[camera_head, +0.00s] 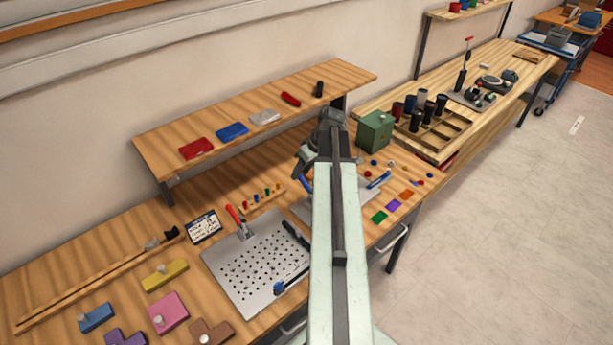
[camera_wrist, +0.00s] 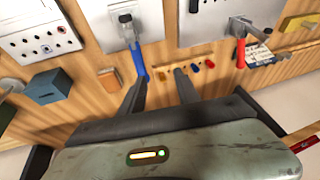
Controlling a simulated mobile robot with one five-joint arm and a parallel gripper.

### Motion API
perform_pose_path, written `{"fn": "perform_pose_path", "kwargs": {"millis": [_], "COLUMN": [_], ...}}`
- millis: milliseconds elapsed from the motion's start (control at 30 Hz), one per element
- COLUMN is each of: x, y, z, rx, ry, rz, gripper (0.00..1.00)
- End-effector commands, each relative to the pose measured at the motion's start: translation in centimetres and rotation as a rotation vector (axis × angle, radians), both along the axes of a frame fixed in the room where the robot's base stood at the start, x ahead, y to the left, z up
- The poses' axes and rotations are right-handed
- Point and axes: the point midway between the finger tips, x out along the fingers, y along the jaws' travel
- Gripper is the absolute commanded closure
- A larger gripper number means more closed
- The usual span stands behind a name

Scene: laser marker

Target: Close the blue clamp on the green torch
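The blue clamp's long blue handle (camera_wrist: 138,62) points toward my gripper in the wrist view, and its metal head (camera_wrist: 125,18) sits on a grey plate. In the head view, part of the blue handle (camera_head: 306,184) shows just left of my arm. My gripper (camera_wrist: 160,76) has its two dark fingers spread, with the handle's end close to the left fingertip; I cannot tell if they touch. Nothing is visibly held. In the head view, my arm hides most of the gripper and clamp. I cannot make out a green torch in either view.
A perforated plate (camera_head: 242,270) with a red-handled clamp (camera_head: 235,217) is to the left. A small rack of coloured pegs (camera_head: 262,199) stands near my gripper. A wooden shelf (camera_head: 240,110) runs behind. A green box (camera_head: 375,132) stands right of my arm.

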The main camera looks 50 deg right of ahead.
Motion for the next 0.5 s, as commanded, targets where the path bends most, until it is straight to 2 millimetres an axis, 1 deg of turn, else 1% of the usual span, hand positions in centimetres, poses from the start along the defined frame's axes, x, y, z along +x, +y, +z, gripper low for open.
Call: {"fn": "perform_pose_path", "kwargs": {"millis": [33, 100, 133, 200, 333, 433, 500], "x": [-1.0, -1.8, -2.0, -2.3, -2.2, -1.9, -1.5], "y": [-2.0, -3.3, -3.6, -3.9, -3.8, -3.7, -3.5], "z": [0.4, 0.5, 0.6, 0.6, 0.2, -0.7, -1.7], "rx": [-0.003, -0.009, -0.011, -0.012, -0.013, -0.013, -0.013], "ry": [-0.018, -0.034, -0.039, -0.044, -0.043, -0.043, -0.042], "rz": [-0.01, -0.011, -0.011, -0.011, -0.009, -0.009, -0.009], "gripper": [0.61, 0.61, 0.61, 0.61, 0.61, 0.61, 0.61]}}
